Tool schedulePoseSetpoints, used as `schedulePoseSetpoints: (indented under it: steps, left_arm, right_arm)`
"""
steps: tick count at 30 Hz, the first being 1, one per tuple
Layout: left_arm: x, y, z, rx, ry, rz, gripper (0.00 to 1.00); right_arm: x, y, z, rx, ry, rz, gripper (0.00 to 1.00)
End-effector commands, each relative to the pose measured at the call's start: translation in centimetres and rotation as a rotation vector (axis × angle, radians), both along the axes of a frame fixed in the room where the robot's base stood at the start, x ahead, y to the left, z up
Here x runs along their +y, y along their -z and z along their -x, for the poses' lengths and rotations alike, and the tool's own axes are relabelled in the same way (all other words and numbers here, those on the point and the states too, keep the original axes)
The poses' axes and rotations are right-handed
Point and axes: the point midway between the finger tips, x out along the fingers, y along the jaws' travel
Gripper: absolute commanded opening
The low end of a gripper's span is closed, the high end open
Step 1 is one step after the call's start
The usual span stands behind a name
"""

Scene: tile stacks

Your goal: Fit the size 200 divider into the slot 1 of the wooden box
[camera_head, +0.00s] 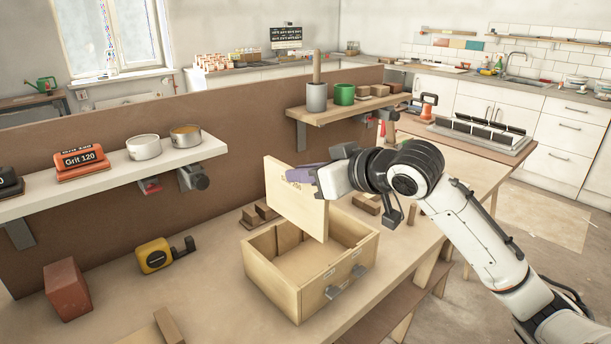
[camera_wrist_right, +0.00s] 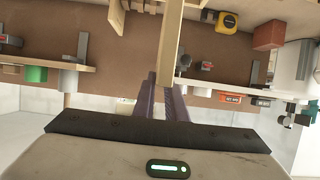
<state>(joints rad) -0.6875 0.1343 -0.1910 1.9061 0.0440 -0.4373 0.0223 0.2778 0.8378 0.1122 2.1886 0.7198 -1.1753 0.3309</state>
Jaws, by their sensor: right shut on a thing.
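A light wooden divider panel (camera_head: 297,198) is held upright, slightly tilted, above the wooden box (camera_head: 313,304). My right gripper (camera_head: 304,174) is shut on the panel's upper right edge; its purple fingers (camera_wrist_right: 163,100) pinch the panel (camera_wrist_right: 171,40) in the wrist view. The panel's lower end overlaps the box opening in the head view; I cannot tell whether it touches the box. The box stands open on the workbench with two dark grey fittings on its front. Its slots cannot be made out, and the panel's marking is too small to read. My left gripper is not in view.
Small wood blocks (camera_head: 258,214) lie behind the box. A yellow tape measure (camera_head: 154,255) and a reddish block (camera_head: 67,290) lie on the workbench (camera_head: 222,306) at left. A white shelf (camera_head: 110,173) and a wooden shelf (camera_head: 345,108) project from the brown back panel.

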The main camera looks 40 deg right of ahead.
Motion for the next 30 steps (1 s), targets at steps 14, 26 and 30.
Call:
schedulePoseSetpoints:
  steps: [14,26,30]
  left_arm:
    - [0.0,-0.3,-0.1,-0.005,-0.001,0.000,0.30]
    - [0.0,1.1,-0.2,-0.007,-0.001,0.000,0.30]
    - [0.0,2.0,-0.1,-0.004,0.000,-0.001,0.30]
  right_arm:
    - [-0.5,-0.5,0.0,-0.001,0.000,0.000,0.00]
    - [-0.5,2.5,0.1,-0.001,0.000,-0.001,0.00]
    - [-0.5,3.8,0.2,0.001,0.000,-0.001,0.00]
